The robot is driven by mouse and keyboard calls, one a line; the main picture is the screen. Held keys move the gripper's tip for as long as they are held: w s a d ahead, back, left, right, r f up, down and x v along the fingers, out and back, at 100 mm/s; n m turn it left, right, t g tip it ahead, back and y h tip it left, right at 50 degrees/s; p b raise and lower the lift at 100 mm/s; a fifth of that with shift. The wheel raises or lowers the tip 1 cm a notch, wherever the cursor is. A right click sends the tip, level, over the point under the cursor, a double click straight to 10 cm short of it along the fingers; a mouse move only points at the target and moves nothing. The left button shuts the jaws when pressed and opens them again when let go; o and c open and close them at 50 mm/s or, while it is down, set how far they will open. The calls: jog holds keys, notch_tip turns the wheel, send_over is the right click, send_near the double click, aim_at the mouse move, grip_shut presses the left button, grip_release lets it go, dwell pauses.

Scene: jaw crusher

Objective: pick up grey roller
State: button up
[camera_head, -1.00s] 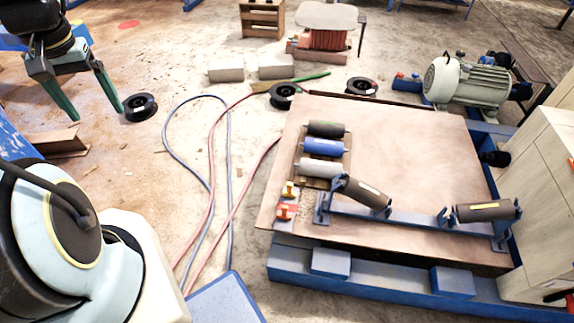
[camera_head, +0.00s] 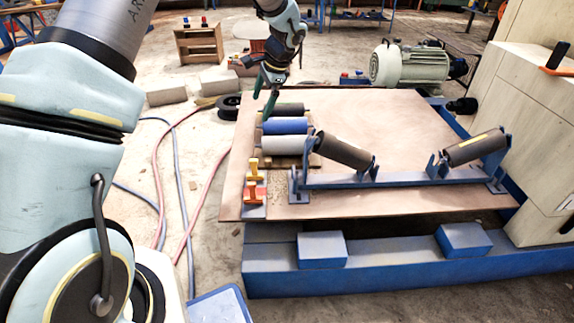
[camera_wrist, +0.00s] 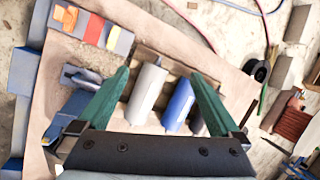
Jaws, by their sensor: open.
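The light grey roller (camera_head: 286,146) lies on a low wooden rack on the brown board, nearest the front of three parallel rollers. The blue roller (camera_head: 284,126) is just behind it, and the dark roller (camera_head: 282,109) is behind that. My gripper (camera_head: 264,104) is above the back left part of the rack, fingers pointing down, open and empty. In the wrist view the grey roller (camera_wrist: 147,90) and the blue roller (camera_wrist: 180,104) show between the green fingers of my gripper (camera_wrist: 160,75). The dark roller (camera_wrist: 198,124) is partly hidden by the right finger.
A blue frame (camera_head: 390,180) with two tilted dark rollers stands right of the rack. Orange and yellow clamp-like pieces (camera_head: 254,180) sit at the board's front left. A motor (camera_head: 412,65) stands behind the board. The board's middle is clear.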

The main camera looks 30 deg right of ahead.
aim_at(291, 139)
jog(key=d+f+m+b, duration=0.1)
jog(key=d+f+b, duration=0.1)
jog(key=d+f, duration=0.1)
jog(key=d+f+m+t+b, duration=0.1)
jog(key=d+f+b, duration=0.1)
jog(key=d+f, duration=0.2)
jog(key=s+d+f+m+b, duration=0.1)
jog(key=d+f+b, duration=0.1)
jog(key=f, duration=0.3)
jog(key=shift+s+d+t+b, duration=0.1)
jog(key=shift+d+t+b, duration=0.25)
jog(key=shift+d, duration=0.3)
jog(key=shift+d+f+m, duration=0.15)
jog(key=shift+f+m, duration=0.15)
jog(key=b+x, duration=0.3)
jog(key=x, duration=0.4)
jog(key=shift+s+d+f+b, duration=0.1)
jog(key=shift+s+d+b, duration=0.05)
jog(key=shift+b, duration=0.15)
jog(key=shift+c, duration=0.4)
grip_shut()
jog(key=shift+r, duration=0.2)
